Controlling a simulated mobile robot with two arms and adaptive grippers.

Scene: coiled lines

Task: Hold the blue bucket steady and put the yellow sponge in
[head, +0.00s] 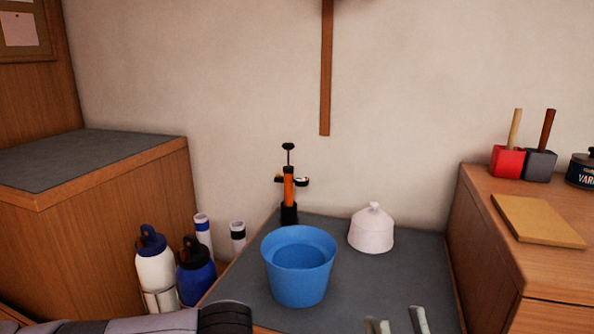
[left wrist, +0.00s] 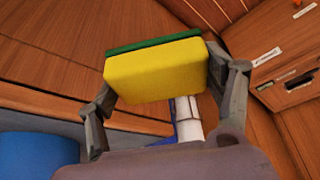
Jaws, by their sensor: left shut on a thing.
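The blue bucket (head: 299,278) stands upright on the dark grey top of the low bench, its open mouth facing up and only blue showing inside. My right gripper (head: 397,322) shows at the bottom edge, its two fingertips apart with nothing between them, in front and to the right of the bucket, not touching it. The yellow sponge (left wrist: 152,76), with a green layer, is held between the fingers of my left gripper (left wrist: 162,80). In the head view only part of my left arm shows at the bottom left; the sponge is out of that view. A blue round thing, probably the bucket (left wrist: 38,155), shows lower left in the left wrist view.
White (head: 155,268) and blue (head: 196,275) bottles stand left of the bench. The higher right counter (head: 486,225) holds a wooden board (head: 538,221) and two mallets.

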